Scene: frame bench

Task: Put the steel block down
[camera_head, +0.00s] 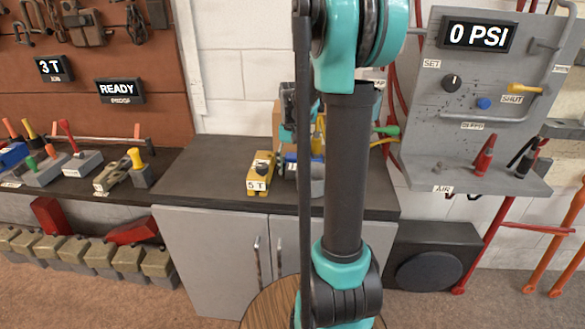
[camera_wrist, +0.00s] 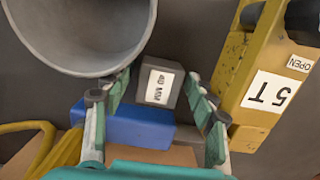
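The steel block is a small grey block (camera_wrist: 152,98) with a white "40 MM" label, in the middle of the wrist view. My gripper (camera_wrist: 157,78) has its two fingers spread on either side of it, with a narrow gap showing at each side. The fingers look open and not closed on the block. Whether the block rests fully on the dark surface is hard to tell. In the head view the block is hidden behind my arm, and my gripper is mostly hidden too.
A grey round hollow part (camera_wrist: 75,60) stands close to the left finger. A yellow "5T" jack (camera_wrist: 240,95) is close on the right, also in the head view (camera_head: 262,168). A blue part (camera_wrist: 125,125) lies beside the block. The dark bench top (camera_head: 205,170) is clear at left.

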